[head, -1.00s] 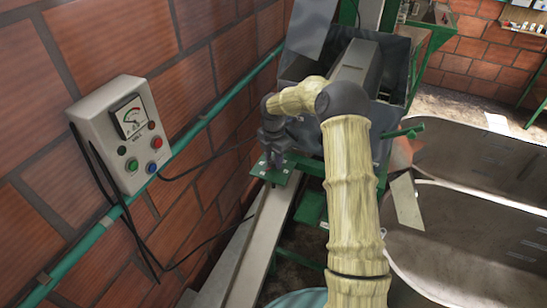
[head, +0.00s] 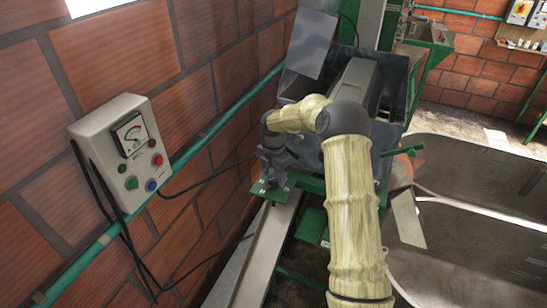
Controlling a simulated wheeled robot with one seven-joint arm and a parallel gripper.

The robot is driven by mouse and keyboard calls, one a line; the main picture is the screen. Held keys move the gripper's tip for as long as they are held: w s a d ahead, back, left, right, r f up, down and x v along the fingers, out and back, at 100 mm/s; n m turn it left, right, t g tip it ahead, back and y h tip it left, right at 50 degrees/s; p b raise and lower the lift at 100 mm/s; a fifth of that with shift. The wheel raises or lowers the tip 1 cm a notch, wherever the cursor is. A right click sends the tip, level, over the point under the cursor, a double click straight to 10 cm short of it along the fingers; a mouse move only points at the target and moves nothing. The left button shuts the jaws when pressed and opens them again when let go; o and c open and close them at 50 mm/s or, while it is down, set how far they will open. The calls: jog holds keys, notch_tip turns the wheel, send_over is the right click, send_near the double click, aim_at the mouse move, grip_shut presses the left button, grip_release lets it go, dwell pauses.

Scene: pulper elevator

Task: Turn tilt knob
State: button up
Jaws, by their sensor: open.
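My gripper (head: 274,180) points down at a green plate (head: 270,192) at the head of a long sloping grey chute (head: 262,245). The jaws are open, and the fingertips look at or just above the plate. They are small and partly hidden by the wrist. I cannot make out which part is the tilt knob; any knob at the plate is hidden by my gripper.
A grey metal hopper (head: 392,125) stands behind my arm, with a green handle (head: 403,151) at its right. A green pipe (head: 205,140) runs along the wall. Large grey basins (head: 470,240) fill the right side. Black cables hang below the control box.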

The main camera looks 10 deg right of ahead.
aim_at(273, 178)
notch_tip(273, 178, up, 17)
jog(key=b, duration=0.4)
jog(key=shift+f, duration=0.1)
jog(key=s+f+m+t+b, duration=0.1)
jog(key=s+f+m, duration=0.3)
jog(key=s+m, duration=0.4)
jog(key=s+f+m+b, duration=0.1)
jog(key=s+f+m, duration=0.4)
jog(key=s+m, duration=0.3)
jog(key=s+f+m+t+b, duration=0.1)
jog(key=s+f+m, duration=0.4)
jog(key=s, duration=0.9)
jog(key=m, duration=0.3)
jog(key=shift+s+t+b, duration=0.2)
jog(key=shift+t+b, duration=0.1)
jog(key=shift+b, duration=0.05)
